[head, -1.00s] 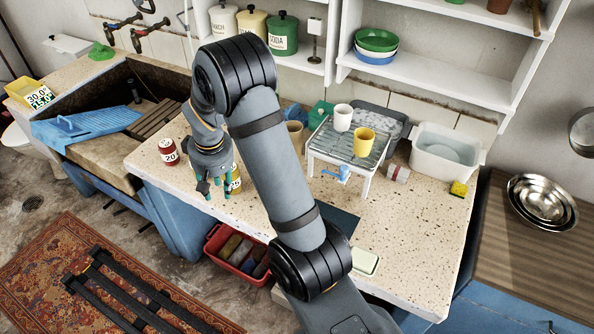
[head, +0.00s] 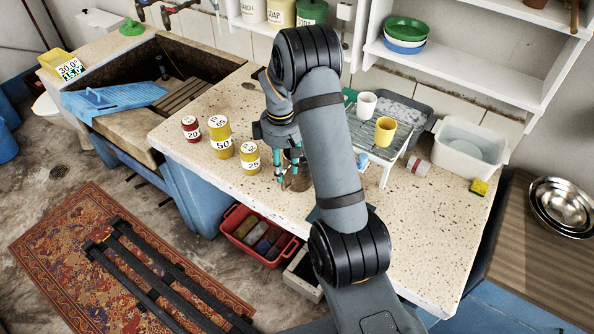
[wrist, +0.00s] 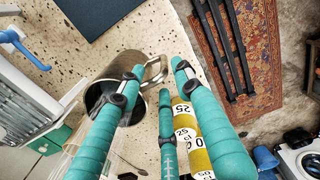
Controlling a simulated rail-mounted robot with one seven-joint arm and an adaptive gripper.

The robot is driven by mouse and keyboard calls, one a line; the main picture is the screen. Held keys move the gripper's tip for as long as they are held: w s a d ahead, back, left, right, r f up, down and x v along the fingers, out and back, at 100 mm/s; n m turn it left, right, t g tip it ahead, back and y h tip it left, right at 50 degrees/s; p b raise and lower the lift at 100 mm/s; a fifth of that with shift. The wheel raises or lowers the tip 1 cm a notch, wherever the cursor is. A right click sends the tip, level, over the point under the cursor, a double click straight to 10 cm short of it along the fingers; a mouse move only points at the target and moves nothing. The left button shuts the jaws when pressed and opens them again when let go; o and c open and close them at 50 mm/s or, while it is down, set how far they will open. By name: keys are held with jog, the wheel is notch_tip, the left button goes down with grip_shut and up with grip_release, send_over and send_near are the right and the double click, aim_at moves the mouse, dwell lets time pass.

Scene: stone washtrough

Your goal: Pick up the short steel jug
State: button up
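The short steel jug shows in the wrist view (wrist: 129,66), with a shiny rim, a dark inside and a loop handle pointing to the right. In the head view only part of the jug (head: 300,181) shows, at the fingertips and partly hidden by my arm. My gripper (head: 287,183) points down at the jug on the speckled worktop. In the wrist view its teal fingers (wrist: 160,76) are spread apart around the handle side, with the left finger overlapping the jug body. I cannot tell whether any finger touches it.
Yellow numbered canisters (head: 250,158) and a red one (head: 191,129) stand close left of my gripper. A wire rack (head: 372,142) with a white cup (head: 366,105) and a yellow cup (head: 385,130) stands to the right.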

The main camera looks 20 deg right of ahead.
aim_at(283, 188)
jog(key=shift+f, duration=0.85)
jog(key=f, duration=0.1)
jog(key=f+p, duration=0.2)
jog(key=f, duration=0.1)
jog(key=shift+a, duration=0.25)
jog(key=shift+f, duration=0.65)
jog(key=shift+c, duration=0.4)
jog(key=c, duration=0.7)
grip_shut()
jog(key=shift+w+r, duration=0.1)
jog(key=shift+r, duration=0.05)
